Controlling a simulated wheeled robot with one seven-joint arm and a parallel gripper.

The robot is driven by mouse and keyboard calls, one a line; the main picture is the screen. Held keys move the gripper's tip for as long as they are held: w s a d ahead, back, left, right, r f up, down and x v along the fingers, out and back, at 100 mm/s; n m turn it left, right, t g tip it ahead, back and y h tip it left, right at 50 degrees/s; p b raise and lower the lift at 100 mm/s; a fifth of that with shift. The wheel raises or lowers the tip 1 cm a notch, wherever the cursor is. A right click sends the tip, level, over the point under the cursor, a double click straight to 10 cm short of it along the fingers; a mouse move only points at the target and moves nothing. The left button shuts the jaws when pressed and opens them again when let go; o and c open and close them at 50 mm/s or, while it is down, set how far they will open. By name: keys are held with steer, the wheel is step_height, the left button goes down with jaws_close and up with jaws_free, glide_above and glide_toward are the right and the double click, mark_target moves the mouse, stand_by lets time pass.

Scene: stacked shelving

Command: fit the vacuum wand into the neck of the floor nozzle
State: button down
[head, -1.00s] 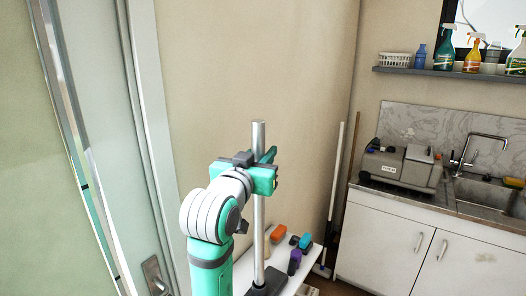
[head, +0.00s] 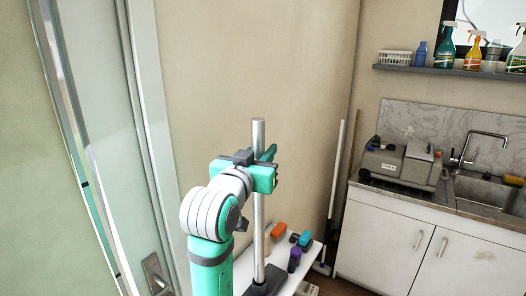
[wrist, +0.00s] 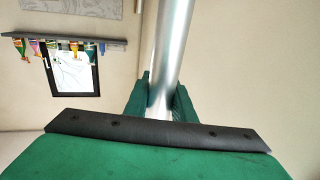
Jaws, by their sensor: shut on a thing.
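The vacuum wand (head: 259,215) is a straight silver tube standing upright in the head view. My gripper (head: 264,172) is shut around its upper part, and the wand's top end sticks up above the fingers. In the wrist view the wand (wrist: 172,55) runs between the green fingers of my gripper (wrist: 165,100). The dark floor nozzle (head: 266,281) lies on the white surface at the wand's lower end. The wand's foot meets the nozzle there, but I cannot tell how deep it sits in the neck.
A white bench (head: 309,262) carries an orange brush (head: 278,230), a purple bottle (head: 294,260) and a teal-and-dark item (head: 301,240). A glass door (head: 95,150) stands close on the left. A sink counter (head: 420,200) is at right, with poles (head: 337,190) leaning beside it.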

steer(key=shift+f, duration=2.9)
stand_by(3.3)
stand_by(0.4)
steer(key=c, duration=1.7)
jaws_free()
steer(key=shift+r, duration=0.95)
